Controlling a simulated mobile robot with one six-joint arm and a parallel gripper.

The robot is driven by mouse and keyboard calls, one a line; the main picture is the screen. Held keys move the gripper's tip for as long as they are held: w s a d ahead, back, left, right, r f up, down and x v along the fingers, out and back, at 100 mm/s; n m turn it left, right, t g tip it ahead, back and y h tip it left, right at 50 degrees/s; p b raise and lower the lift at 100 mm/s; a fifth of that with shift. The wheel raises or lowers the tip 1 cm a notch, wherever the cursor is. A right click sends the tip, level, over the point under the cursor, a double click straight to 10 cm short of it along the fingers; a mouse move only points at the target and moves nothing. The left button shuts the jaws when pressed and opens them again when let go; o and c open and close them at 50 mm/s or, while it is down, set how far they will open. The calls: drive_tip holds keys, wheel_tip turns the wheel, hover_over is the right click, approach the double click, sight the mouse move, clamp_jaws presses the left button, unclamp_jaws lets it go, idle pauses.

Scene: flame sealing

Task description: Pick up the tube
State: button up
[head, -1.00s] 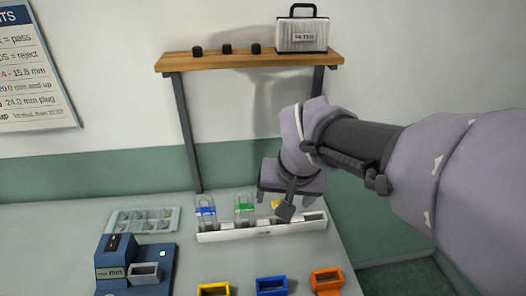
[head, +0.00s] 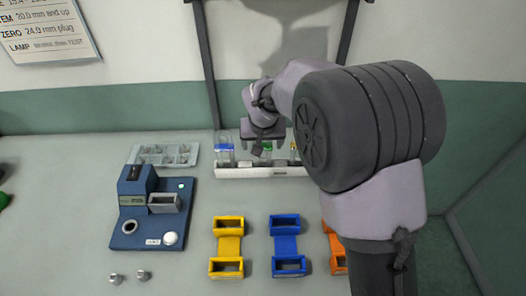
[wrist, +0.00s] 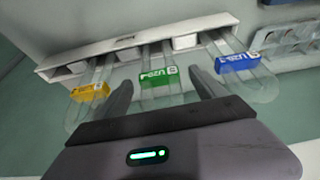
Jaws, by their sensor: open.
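Three clear tubes lean in a white rack (head: 246,172) at the back of the table. They carry a blue label (wrist: 237,62), a green label (wrist: 158,76) and a yellow label (wrist: 90,91). In the head view, the blue-labelled tube (head: 225,152) is at the left; the other two are partly covered by my arm. My gripper (wrist: 163,88) is open, with its dark fingers on either side of the green-labelled tube in the wrist view. Contact cannot be told. In the head view my gripper (head: 262,140) is just above the rack's middle.
A blue gauge device (head: 133,208) stands left, with a grey parts tray (head: 140,155) behind it. Yellow (head: 229,245), blue (head: 286,244) and orange (head: 337,262) holders stand in front of the rack. Small metal pieces (head: 143,275) lie front left. Shelf legs rise behind the rack.

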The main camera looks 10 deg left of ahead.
drive_tip(key=shift+x, duration=1.05)
drive_tip(key=shift+s+r, duration=0.1)
drive_tip(key=c, duration=1.5)
